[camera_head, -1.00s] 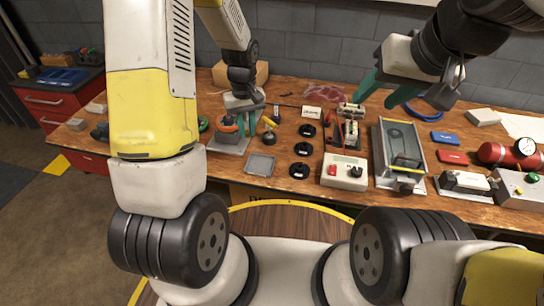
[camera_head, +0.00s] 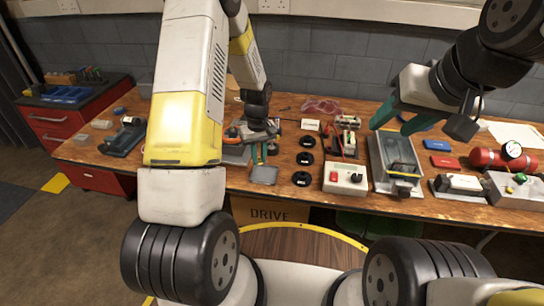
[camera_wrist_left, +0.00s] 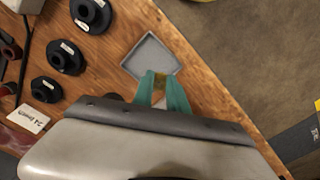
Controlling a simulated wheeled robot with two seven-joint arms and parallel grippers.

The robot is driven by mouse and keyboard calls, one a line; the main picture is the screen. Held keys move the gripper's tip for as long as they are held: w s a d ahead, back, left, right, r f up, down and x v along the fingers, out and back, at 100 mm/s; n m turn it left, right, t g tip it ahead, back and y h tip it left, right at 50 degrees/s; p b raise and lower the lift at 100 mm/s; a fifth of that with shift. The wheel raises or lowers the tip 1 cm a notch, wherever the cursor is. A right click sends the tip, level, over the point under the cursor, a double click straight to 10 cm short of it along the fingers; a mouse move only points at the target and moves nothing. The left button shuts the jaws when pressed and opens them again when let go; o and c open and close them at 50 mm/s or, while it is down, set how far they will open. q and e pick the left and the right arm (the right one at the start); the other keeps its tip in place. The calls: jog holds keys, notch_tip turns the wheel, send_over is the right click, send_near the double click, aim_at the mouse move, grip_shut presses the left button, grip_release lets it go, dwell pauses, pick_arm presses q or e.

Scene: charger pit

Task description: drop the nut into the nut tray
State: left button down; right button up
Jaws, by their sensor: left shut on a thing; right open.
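The nut tray is a small grey square tray (camera_head: 264,176) near the front edge of the bench. It also shows in the left wrist view (camera_wrist_left: 137,66). My left gripper (camera_head: 260,158) points down at the tray's back edge, its teal fingers close together. In the left wrist view the gripper (camera_wrist_left: 162,88) is shut on a small brassy nut (camera_wrist_left: 160,80), which appears at the tray's near corner. The fingers partly hide the nut, and its height above the tray is hard to tell. My right gripper (camera_head: 391,128) is open and empty above the bench at the right.
Several black round holders (camera_head: 306,158) stand right of the tray. A white control box (camera_head: 345,178) and a grey vise-like fixture (camera_head: 397,160) stand further right. A small white label card (camera_head: 310,125) stands behind.

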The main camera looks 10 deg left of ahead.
pick_arm(q)
jog(key=shift+f, duration=0.1)
jog(key=c, duration=1.2)
grip_release()
jog(key=shift+c, duration=0.2)
notch_tip(320, 180, up, 8)
jog(key=s+r+m+t, duration=0.1)
jog(key=s+r, duration=0.3)
jog(key=r, duration=0.6)
jog(key=s+d+r+m+t+h, duration=0.1)
jog(key=s+r+m+t, duration=0.1)
jog(key=s+r, duration=0.5)
jog(key=s+d+r+m+t+h, duration=0.1)
jog(key=s+r+m+t, duration=0.2)
jog(key=s+r, duration=0.5)
jog(key=s, duration=0.4)
jog(key=shift+s+m, duration=0.3)
jog(key=shift+s, duration=0.1)
